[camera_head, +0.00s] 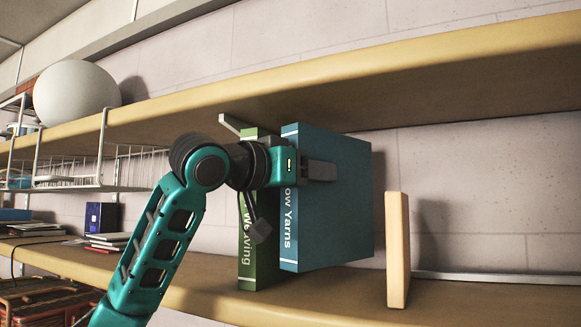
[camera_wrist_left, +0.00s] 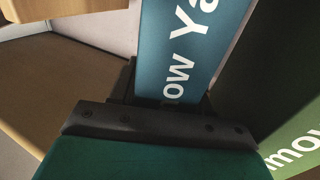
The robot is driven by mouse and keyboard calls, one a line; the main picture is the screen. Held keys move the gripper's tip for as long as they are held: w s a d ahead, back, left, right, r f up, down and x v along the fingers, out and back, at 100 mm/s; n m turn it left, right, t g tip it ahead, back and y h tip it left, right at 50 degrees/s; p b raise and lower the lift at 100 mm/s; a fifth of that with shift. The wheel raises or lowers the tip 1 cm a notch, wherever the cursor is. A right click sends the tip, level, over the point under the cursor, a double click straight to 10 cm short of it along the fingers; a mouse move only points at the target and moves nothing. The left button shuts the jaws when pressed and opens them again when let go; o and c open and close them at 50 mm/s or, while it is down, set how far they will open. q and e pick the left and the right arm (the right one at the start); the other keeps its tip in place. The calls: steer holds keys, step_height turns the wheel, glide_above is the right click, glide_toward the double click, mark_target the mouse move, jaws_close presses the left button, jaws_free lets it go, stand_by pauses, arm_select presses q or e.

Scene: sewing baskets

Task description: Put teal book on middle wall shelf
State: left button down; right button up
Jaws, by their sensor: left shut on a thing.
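The teal book (camera_head: 335,205) stands upright on its end, spine facing out with white lettering, between two wooden shelf boards. My left gripper (camera_head: 302,167) is shut on it at the upper part of the spine, with one dark finger along its right face. In the left wrist view the teal spine (camera_wrist_left: 190,50) rises from between the fingers. The wooden shelf (camera_head: 340,300) lies below the book. Its lower edge looks slightly above or just at the board; I cannot tell whether it touches. My right gripper is out of view.
A green book (camera_head: 255,220) stands close at the left of the teal book, partly behind my arm. A wooden upright panel (camera_head: 398,250) stands to the right with a gap. The upper board (camera_head: 400,85) is close above. Wire racks and small books fill the left.

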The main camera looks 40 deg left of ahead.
mark_target(311, 194)
arm_select(q)
steer(key=shift+f+b, duration=0.65)
steer(key=shift+f, duration=0.95)
steer(key=c, duration=0.9)
jaws_free()
steer(key=shift+f, duration=0.2)
steer(key=o, duration=0.4)
steer(key=shift+r, duration=0.1)
steer(key=s+a+b, duration=0.1)
steer(key=s+b, duration=0.1)
steer(key=s, duration=1)
steer(key=shift+a, duration=0.4)
